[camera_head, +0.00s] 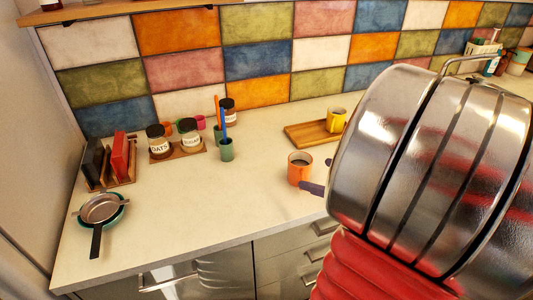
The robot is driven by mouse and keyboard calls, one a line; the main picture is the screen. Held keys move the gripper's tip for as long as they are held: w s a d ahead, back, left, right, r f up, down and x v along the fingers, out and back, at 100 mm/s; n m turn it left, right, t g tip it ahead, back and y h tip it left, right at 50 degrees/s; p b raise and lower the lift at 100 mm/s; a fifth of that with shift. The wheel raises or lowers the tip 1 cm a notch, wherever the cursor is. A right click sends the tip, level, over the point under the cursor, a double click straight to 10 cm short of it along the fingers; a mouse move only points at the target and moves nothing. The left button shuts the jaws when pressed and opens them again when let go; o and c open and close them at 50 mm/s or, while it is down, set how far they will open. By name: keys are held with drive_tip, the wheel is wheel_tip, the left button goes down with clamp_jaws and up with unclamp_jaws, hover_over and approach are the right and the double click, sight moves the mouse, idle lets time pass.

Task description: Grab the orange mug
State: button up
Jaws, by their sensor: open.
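The orange mug (299,171) stands upright on the pale countertop, left of my large metal arm link, with something dark inside it. A dark purplish piece (312,188), which looks like a fingertip of my gripper, shows just right of the mug's lower side. I cannot tell whether it touches the mug. The rest of my gripper is hidden behind my own arm link, which fills the right of the view. My gripper is open. The mug's handle is not clearly visible.
A yellow mug (336,118) stands on a wooden tray (305,134) behind the orange mug. Jars, a green cup (226,149) with utensils, a book rack (110,181) and a strainer (102,208) are to the left. The countertop's front middle is clear.

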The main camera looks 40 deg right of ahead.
drive_tip(key=s+d+m, duration=0.1)
drive_tip(key=s+d+h, duration=0.1)
drive_tip(key=d, duration=0.1)
drive_tip(key=shift+d+m+t, duration=0.15)
drive_tip(key=shift+m+t, duration=0.15)
drive_tip(key=shift+m, duration=0.1)
drive_tip(key=shift+w, duration=0.15)
approach(293, 158)
drive_tip(key=shift+w+f, duration=0.15)
drive_tip(key=shift+f, duration=0.15)
drive_tip(key=shift+x, duration=2.6)
drive_tip(key=shift+r, duration=0.1)
drive_tip(key=shift+c, duration=0.5)
drive_tip(key=c, duration=1.4)
